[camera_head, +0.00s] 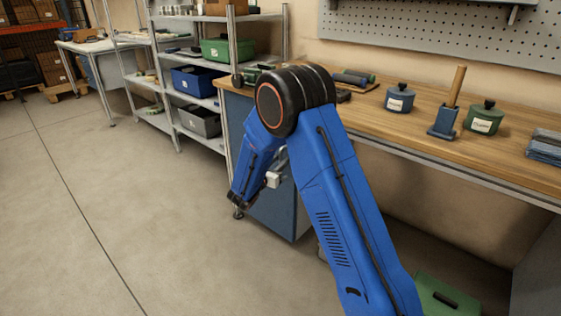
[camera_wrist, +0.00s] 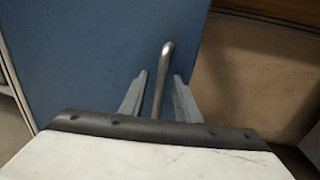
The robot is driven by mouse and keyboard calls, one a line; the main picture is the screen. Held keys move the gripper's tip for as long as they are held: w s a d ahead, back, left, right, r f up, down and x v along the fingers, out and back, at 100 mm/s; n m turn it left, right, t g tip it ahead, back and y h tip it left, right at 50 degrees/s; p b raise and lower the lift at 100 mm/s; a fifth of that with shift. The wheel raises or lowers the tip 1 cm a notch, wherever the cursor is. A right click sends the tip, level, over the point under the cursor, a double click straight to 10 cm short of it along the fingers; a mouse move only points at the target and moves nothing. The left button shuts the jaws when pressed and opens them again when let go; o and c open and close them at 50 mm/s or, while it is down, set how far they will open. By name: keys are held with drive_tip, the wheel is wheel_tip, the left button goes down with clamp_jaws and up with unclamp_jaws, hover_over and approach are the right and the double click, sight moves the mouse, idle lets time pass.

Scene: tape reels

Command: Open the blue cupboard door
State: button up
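The blue cupboard (camera_head: 290,212) stands under the left end of the workbench, partly hidden behind my blue arm in the head view. Its blue door (camera_wrist: 95,50) fills much of the wrist view and looks shut. A grey metal bar handle (camera_wrist: 166,50) with a bent upper end stands out from the door. My gripper (camera_wrist: 161,75) is open, with one finger on each side of the handle. A gap shows between each finger and the bar. The handle's lower part is hidden by my gripper body. In the head view the fingertips cannot be made out.
The wooden workbench (camera_head: 415,130) above carries lidded pots and a wooden-handled tool. A metal shelf rack (camera_head: 180,70) with bins stands left of the cupboard. A green box (camera_head: 445,298) lies on the floor at lower right. The floor (camera_head: 140,220) at left is clear.

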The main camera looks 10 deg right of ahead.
drive_tip(key=shift+w+d, duration=0.25)
drive_tip(key=shift+d, duration=0.05)
drive_tip(key=shift+c, duration=0.2)
clamp_jaws()
